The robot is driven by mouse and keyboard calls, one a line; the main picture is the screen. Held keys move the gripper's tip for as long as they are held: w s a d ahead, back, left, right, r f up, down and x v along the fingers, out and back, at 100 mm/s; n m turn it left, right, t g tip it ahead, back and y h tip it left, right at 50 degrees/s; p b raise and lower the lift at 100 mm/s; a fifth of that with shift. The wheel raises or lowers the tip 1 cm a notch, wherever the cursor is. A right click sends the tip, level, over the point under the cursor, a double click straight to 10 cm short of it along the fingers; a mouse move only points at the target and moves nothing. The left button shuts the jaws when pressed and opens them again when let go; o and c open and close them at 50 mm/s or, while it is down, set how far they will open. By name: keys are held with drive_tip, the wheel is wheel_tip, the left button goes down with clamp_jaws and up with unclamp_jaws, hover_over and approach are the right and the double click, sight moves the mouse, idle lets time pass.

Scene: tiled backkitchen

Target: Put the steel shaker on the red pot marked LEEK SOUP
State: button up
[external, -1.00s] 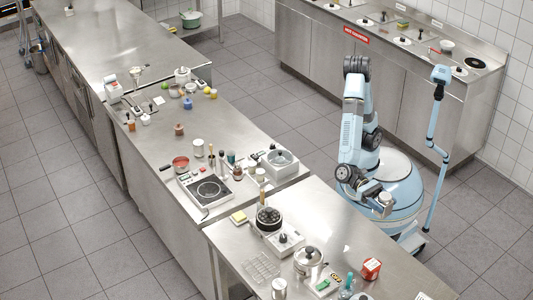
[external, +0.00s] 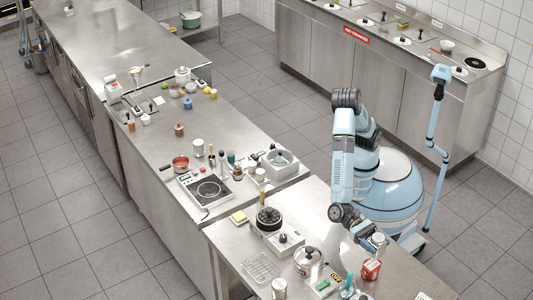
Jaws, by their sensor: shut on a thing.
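My gripper (external: 375,246) is at the end of the lowered arm, over the near right part of the steel counter. It is shut on the steel shaker (external: 378,239), a small pale metallic cylinder that looks about upright. Right below stands the red pot (external: 371,271), small, with a pale label that is too small to read. The gripper and shaker hide part of the pot's top. I cannot tell whether the shaker touches the pot or is just above it.
Close left of the pot are a teal-topped bottle (external: 348,287), a small device (external: 324,284) and a lidded steel pot (external: 307,260). A wire rack (external: 262,267) lies further left. Bare counter (external: 325,215) lies behind the pot, to the left of my arm.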

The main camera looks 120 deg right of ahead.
drive_tip(key=shift+w+a+f, duration=0.25)
drive_tip(key=shift+w+f, duration=0.05)
drive_tip(key=shift+f, duration=0.2)
drive_tip(key=shift+w+a+f, duration=0.25)
drive_tip(key=shift+f, duration=1.65)
drive_tip(key=shift+f, duration=0.1)
drive_tip(key=o, duration=1.2)
drive_tip(key=shift+c, duration=0.2)
drive_tip(key=d, duration=1.2)
